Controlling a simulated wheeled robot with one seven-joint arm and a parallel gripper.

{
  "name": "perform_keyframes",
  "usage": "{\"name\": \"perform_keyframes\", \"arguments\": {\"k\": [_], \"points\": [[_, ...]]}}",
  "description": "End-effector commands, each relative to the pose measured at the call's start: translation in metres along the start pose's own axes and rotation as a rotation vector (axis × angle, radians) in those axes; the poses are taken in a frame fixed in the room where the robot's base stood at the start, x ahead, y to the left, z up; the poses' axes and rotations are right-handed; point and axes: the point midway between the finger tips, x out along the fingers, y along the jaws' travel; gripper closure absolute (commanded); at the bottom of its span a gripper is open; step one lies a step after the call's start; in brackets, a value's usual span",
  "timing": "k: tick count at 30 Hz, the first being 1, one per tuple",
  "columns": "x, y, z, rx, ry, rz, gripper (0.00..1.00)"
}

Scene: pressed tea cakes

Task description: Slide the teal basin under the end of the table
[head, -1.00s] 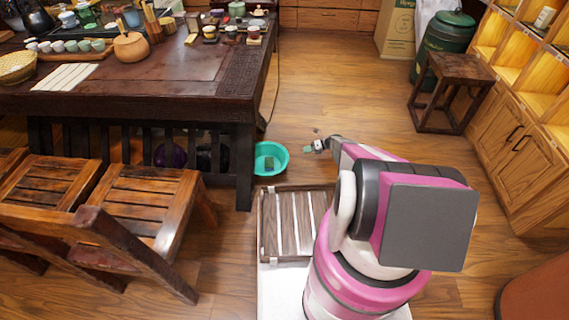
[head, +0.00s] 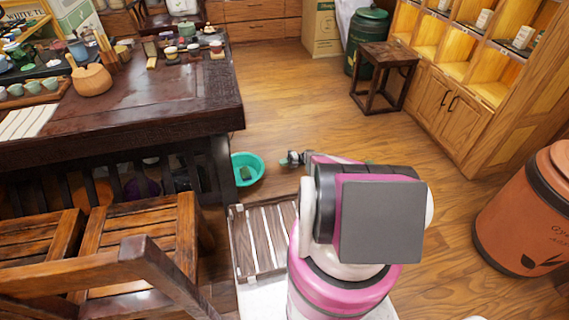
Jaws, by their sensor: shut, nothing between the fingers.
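The teal basin (head: 256,167) stands on the wooden floor beside the right end of the dark table (head: 200,125), close to its end leg. A small dark item (head: 245,174) lies inside the basin. My gripper (head: 286,161) is low, just right of the basin's rim, with a small gap between them in the picture. The gripper is shut and appears empty. The fingertips are small and partly hard to make out. The space under the table behind its slatted side is mostly hidden.
A slatted wooden rack (head: 262,240) lies in front of the basin. Wooden chairs (head: 135,235) stand at the left. A dark stool (head: 385,75), a shelf cabinet (head: 450,100) and a large orange-brown canister (head: 528,215) are at the right. The floor behind the basin is clear.

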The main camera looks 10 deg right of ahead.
Motion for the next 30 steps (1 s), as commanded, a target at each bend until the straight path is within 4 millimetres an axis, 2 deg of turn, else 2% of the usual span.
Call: {"name": "perform_keyframes", "arguments": {"k": [1,9,12,19,30], "points": [[0.012,0.001,-0.001,0.0,0.002,-0.001,1.0],[0.061,0.0,-0.001,0.0,0.001,-0.001,1.0],[0.07,-0.001,0.013,-0.001,0.001,-0.001,1.0],[0.084,-0.001,0.027,-0.001,0.0,-0.002,1.0],[0.086,0.0,0.029,-0.001,-0.001,-0.002,1.0]]}}
